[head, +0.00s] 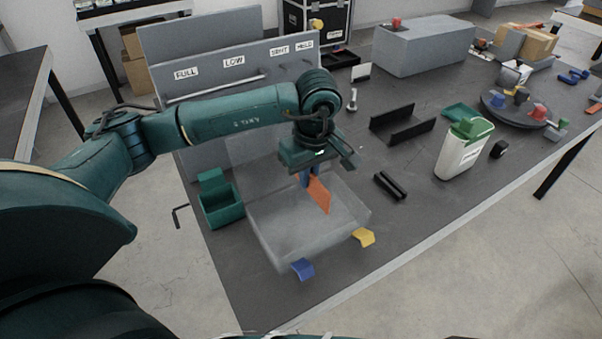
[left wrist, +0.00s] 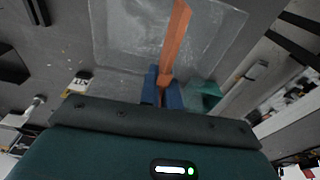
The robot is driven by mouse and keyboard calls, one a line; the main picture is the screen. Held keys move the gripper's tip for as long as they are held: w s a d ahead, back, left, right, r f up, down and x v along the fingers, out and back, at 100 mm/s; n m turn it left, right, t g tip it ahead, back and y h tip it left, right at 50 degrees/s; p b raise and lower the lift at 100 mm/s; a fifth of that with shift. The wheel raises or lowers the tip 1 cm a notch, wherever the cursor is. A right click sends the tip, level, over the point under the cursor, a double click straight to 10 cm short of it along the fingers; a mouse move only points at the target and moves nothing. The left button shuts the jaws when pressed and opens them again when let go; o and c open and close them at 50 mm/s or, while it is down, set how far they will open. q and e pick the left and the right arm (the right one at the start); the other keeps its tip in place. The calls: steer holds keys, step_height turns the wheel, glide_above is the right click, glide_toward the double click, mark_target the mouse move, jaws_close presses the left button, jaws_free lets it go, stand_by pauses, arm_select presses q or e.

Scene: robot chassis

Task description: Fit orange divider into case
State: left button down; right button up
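The orange divider (head: 318,194) is a thin flat panel held by my left gripper (head: 309,180), whose blue fingers are closed on its upper edge. The case (head: 285,243) is a clear, translucent box with its lid raised at the back, and a blue latch (head: 302,269) and a yellow latch (head: 363,237) at its front. The divider is over the case's interior; I cannot tell if its lower edge touches the floor of the case. In the left wrist view the divider (left wrist: 175,45) extends from between the blue fingers (left wrist: 163,88) across the case. My right gripper is not in view.
A green bin (head: 220,202) stands left of the case. A black block (head: 389,187) and a black channel-shaped holder (head: 402,125) lie to the right. A white container with a green top (head: 463,150) stands further right. A grey panel board with labels stands behind. The table's front right is clear.

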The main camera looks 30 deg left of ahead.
mark_target(308, 190)
arm_select(q)
steer(key=shift+r, duration=0.1)
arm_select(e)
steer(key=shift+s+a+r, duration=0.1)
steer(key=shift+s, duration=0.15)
arm_select(q)
steer(key=shift+d, duration=0.1)
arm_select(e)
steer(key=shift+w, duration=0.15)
arm_select(q)
steer(key=shift+b, duration=0.3)
step_height(308, 190, down, 4)
steer(key=b, duration=0.3)
steer(key=shift+f+b, duration=0.2)
steer(key=shift+b, duration=0.15)
steer(key=shift+f+b, duration=0.65)
steer(key=shift+f, duration=0.05)
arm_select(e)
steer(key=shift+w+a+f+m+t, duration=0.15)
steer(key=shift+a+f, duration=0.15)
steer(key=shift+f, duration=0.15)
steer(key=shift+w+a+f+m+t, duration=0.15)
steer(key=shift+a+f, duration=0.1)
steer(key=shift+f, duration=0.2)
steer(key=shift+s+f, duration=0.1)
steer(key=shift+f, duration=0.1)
